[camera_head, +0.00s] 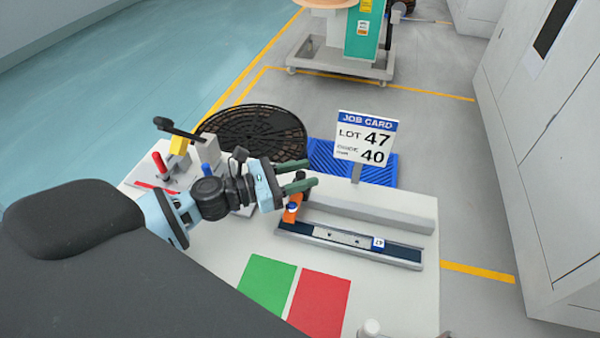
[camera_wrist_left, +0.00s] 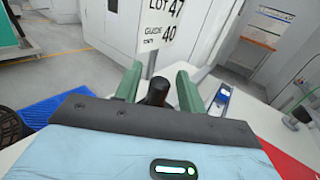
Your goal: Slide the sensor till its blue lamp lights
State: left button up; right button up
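The orange sensor (camera_head: 290,214) sits at the left end of a dark rail (camera_head: 348,240) on the white bench. A small blue spot, probably its lamp, shows on it; I cannot tell whether it is lit. My left gripper (camera_head: 296,176) comes from the left, its green fingers just above and behind the sensor. In the left wrist view the fingers (camera_wrist_left: 157,88) are apart, with a black knob (camera_wrist_left: 155,93) between them and gaps on both sides. The rail's far end (camera_wrist_left: 221,97) shows to the right. My right gripper is not in view.
A job card (camera_head: 364,138) reading lot 47, guide 40 stands behind the rail. A grey bar (camera_head: 370,213) runs along the rail's back. Green (camera_head: 266,284) and red (camera_head: 320,302) patches lie in front. A black round grate (camera_head: 255,133) and blue mat (camera_head: 325,157) lie beyond the bench.

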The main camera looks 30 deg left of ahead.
pick_arm(q)
jog(key=shift+c, duration=0.4)
grip_shut()
